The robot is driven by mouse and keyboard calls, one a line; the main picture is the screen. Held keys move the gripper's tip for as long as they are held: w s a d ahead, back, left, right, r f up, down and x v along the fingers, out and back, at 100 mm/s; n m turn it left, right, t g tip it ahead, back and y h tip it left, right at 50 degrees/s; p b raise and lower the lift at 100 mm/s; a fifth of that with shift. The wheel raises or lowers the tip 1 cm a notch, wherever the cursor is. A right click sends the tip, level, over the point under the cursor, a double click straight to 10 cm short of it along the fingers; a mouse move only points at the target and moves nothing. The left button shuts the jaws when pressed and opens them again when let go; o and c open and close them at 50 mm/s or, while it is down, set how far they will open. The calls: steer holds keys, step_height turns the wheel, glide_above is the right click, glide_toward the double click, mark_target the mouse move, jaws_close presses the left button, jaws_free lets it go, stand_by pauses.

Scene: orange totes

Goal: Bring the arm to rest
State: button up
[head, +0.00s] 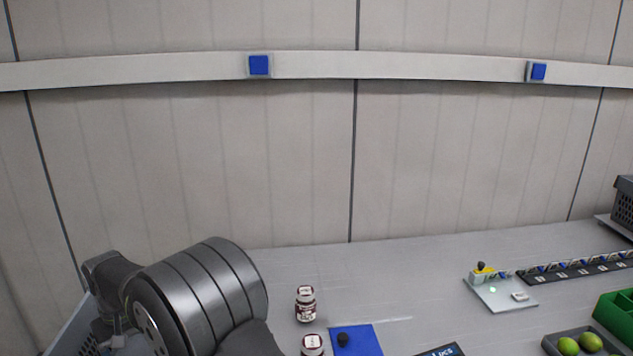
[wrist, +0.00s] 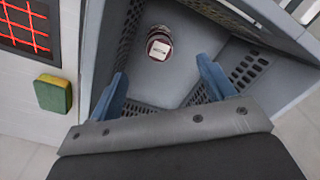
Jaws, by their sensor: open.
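My gripper (wrist: 161,76) is open, with its two blue fingers spread wide and nothing between them in the wrist view. It is over a grey crate (wrist: 205,45) with perforated walls. A jar (wrist: 159,44) with a white label on its lid stands on the crate floor, beyond the fingertips and apart from them. In the head view my arm is at the lower left, reaching over the crate (head: 66,338), which shows only in part. The gripper's fingers cannot be made out there.
Two jars (head: 306,303) (head: 312,345) and a blue mat (head: 357,341) with a black knob stand on the grey table (head: 400,275). A glass plate (head: 505,295), green bin (head: 615,312) and fruit tray (head: 560,340) are at right. A sponge (wrist: 53,94) is beside the crate.

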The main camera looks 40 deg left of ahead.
steer(key=w+d+r+n, duration=0.3)
steer(key=d+r+n, duration=0.15)
steer(key=r, duration=0.25)
steer(key=w+d+f+m, duration=0.2)
steer(key=w+d+m, duration=0.1)
steer(key=w, duration=0.6)
steer(key=w+d+f+m, duration=0.3)
steer(key=w+d, duration=0.1)
steer(key=w, duration=0.5)
steer(key=shift+d+f, duration=0.15)
steer(key=shift+f, duration=0.15)
steer(key=shift+w, duration=0.1)
steer(key=o, duration=0.6)
steer(key=shift+c, duration=0.2)
steer(key=s+d+r+n, duration=0.4)
steer(key=d+r+n, duration=0.25)
steer(key=r, duration=0.55)
steer(key=s+d+r+n, duration=0.45)
steer(key=d+r, duration=0.35)
steer(key=r, duration=0.3)
step_height(320, 180, down, 10)
steer(key=shift+d+n, duration=0.2)
steer(key=shift+n, duration=0.15)
